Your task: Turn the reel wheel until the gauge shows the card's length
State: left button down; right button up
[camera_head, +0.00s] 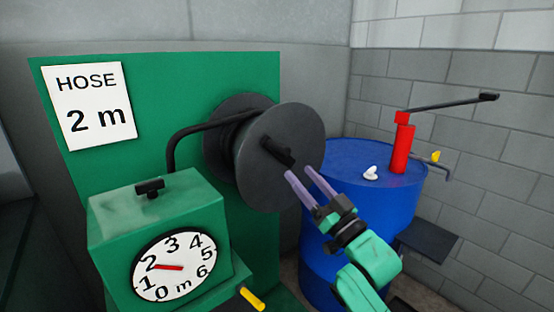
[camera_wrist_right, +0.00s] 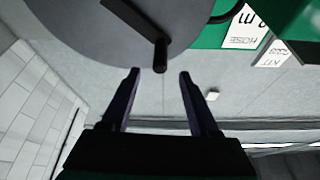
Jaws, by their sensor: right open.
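The hose card (camera_head: 90,135) on the green panel reads "HOSE 2 m"; it also shows upside down in the wrist view (camera_wrist_right: 243,30). The gauge (camera_head: 172,285) on the green box is numbered 0 to 6 m; its red needle points left, close to the 2. The dark reel wheel (camera_head: 300,180) has a black handle (camera_head: 277,152), which shows in the wrist view (camera_wrist_right: 160,52) just beyond and between my fingertips. My right gripper (camera_head: 300,173) is open and empty, close to the handle. My left gripper is out of view.
A blue drum (camera_head: 365,220) with a red pump (camera_head: 402,150) and long black lever (camera_head: 450,103) stands right of the reel. A yellow-tipped lever (camera_head: 252,298) sticks out below the gauge. A block wall (camera_head: 490,210) closes the right side.

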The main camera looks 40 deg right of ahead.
aim_at(277, 148)
jog(key=p+x, duration=0.2)
jog(key=x, duration=0.8)
jog(key=shift+w, duration=0.6)
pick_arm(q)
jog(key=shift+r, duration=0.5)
pick_arm(e)
jog(key=shift+s, duration=0.1)
jog(key=shift+c, duration=0.4)
grip_shut()
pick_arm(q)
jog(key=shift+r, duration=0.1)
